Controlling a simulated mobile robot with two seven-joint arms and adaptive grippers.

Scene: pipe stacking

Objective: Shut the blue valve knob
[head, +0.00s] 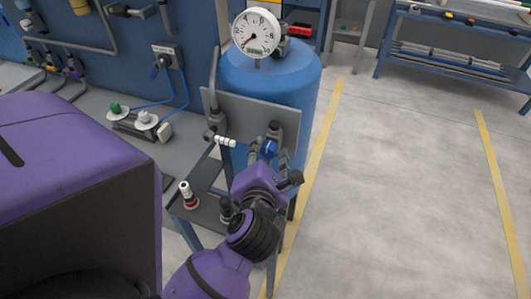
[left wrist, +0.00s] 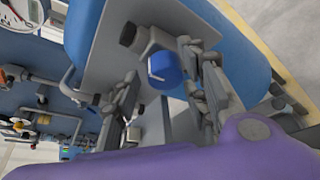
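The blue valve knob (head: 269,147) sits on a dark grey pipe fitting on the grey panel in front of the blue tank. In the left wrist view the knob (left wrist: 165,70) shows large between and beyond the fingers. My left gripper (head: 266,159) is right at the knob, with its fingers apart on either side. In the left wrist view the gripper (left wrist: 160,66) is open, with a gap visible between each finger and the knob; I cannot tell whether either touches it. My right gripper is not in view.
The blue tank (head: 275,85) with a white gauge (head: 256,32) stands behind the panel (head: 240,113). A white-handled lever (head: 226,142) is left of the knob. A red-and-white fitting (head: 187,194) stands on the low shelf. Open floor (head: 400,170) lies right.

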